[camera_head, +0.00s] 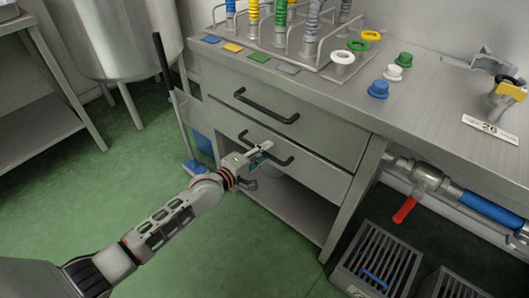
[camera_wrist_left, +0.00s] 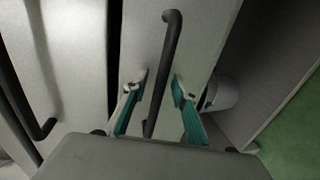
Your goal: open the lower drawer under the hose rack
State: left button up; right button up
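The lower drawer (camera_head: 318,178) is a grey metal front with a black bar handle (camera_head: 285,160), under the hose rack (camera_head: 290,45). My left gripper (camera_head: 262,152) is at the handle in the head view. In the left wrist view, its two teal-padded fingers (camera_wrist_left: 158,100) are apart, one on each side of the black handle (camera_wrist_left: 165,55). A gap shows between each finger and the bar. The lower drawer front (camera_wrist_left: 200,35) lies beyond the fingers. A dark gap borders it on the side of the upper drawer. My right gripper is in neither view.
The upper drawer (camera_head: 330,132) with its own black handle (camera_head: 265,108) is just above. Coloured caps (camera_head: 378,89) stand on the worktop. A red-handled valve (camera_head: 405,208) and a slatted crate (camera_head: 380,255) are at the right.

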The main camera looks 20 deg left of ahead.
pick_arm(q)
grip_shut()
jog(key=shift+s+r, duration=0.1)
jog(key=shift+s, duration=0.05)
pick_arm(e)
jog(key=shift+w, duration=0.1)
